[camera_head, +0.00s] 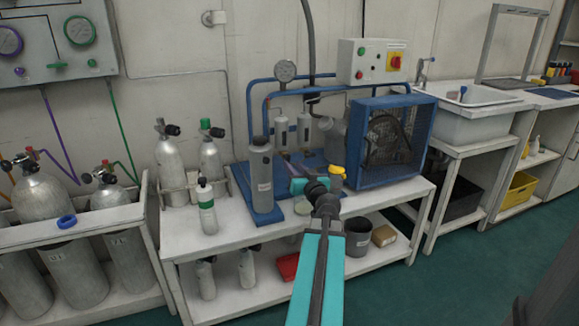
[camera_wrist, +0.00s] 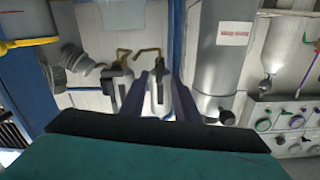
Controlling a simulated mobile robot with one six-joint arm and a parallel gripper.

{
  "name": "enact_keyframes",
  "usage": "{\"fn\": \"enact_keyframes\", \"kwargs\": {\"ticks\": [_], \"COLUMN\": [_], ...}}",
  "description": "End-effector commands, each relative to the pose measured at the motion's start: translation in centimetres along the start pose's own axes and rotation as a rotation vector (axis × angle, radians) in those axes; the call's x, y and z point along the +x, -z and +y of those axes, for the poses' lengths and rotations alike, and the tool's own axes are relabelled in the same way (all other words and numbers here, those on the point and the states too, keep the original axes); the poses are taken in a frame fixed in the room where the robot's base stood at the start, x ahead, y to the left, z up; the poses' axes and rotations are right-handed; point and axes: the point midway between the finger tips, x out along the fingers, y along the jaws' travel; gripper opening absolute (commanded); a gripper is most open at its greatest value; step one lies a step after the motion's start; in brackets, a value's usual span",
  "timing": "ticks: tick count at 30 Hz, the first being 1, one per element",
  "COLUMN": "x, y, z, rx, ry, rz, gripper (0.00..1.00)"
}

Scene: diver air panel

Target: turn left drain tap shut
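Two small silver filter bowls hang on the blue compressor unit: the left bowl (camera_head: 281,134) and the right bowl (camera_head: 304,130). The wrist view is upside down, so the left bowl (camera_wrist: 160,93) shows right of the right bowl (camera_wrist: 119,85). A bent brass-coloured handle, the left drain tap (camera_wrist: 147,51), sits at the left bowl's lower end. The right drain tap (camera_wrist: 124,53) is similar. My gripper (camera_wrist: 163,76) is open, with the left bowl visible between its fingers. The tap lies beyond the fingertips; contact cannot be told. In the head view my gripper (camera_head: 288,163) hides the taps.
A tall grey cylinder (camera_head: 261,175) stands close left of my gripper; it also shows in the wrist view (camera_wrist: 222,50). A blue caged fan (camera_head: 385,140) and a yellow-topped item (camera_head: 337,171) are on the right. Bottles stand farther left.

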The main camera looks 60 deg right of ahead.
Motion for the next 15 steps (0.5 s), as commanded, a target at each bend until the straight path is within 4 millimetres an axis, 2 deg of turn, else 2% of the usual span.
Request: {"fn": "enact_keyframes", "kwargs": {"ticks": [6, 15], "x": [2.4, 4.2], "y": [0.0, 0.0], "z": [0.0, 0.0], "rx": [0.0, 0.0], "ry": [0.002, 0.001], "rz": [0.0, 0.0], "gripper": [0.28, 0.28]}}
